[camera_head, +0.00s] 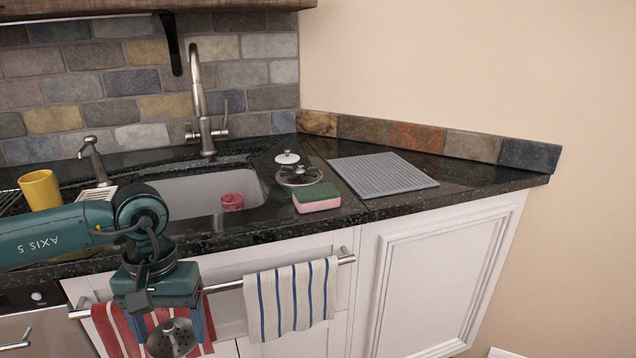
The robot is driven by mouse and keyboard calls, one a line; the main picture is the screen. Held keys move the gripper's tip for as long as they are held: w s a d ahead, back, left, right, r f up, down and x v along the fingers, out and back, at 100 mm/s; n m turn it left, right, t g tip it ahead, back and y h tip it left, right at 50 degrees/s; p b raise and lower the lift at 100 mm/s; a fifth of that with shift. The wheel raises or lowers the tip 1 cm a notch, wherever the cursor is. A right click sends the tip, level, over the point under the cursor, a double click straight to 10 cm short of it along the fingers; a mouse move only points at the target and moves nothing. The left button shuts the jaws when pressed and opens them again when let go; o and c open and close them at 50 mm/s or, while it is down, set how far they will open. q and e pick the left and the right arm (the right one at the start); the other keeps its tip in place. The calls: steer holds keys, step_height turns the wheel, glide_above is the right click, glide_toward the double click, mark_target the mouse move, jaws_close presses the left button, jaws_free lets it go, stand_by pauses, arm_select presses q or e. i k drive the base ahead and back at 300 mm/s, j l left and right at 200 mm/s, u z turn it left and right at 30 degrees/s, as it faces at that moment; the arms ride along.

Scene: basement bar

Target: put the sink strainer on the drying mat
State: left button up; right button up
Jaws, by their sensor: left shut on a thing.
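My left gripper (170,324) points down in front of the counter and is shut on the sink strainer (175,344), a round grey metal disc with small holes and a knob. The strainer hangs below the counter top, in front of the red striped towel. The drying mat (384,175) is a grey ribbed rectangle lying flat on the dark counter at the right, with nothing on it. It is up and to the right of the gripper, well apart. My right gripper is not in view.
A pink and green sponge (317,198), a metal disc with dark parts (298,176) and a white round item (287,157) lie between sink and mat. A red cup (232,202) is in the sink (190,194), under the tall faucet (199,100). A yellow cup (40,189) stands left. Towels hang in front.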

mark_target(374, 182)
steer(key=i+l, duration=0.1)
steer(key=l, duration=0.35)
steer(key=i+l, duration=0.1)
steer(key=l, duration=0.3)
steer(key=i+l, duration=0.1)
steer(key=l, duration=0.35)
steer(key=i+l, duration=0.1)
steer(key=l, duration=0.35)
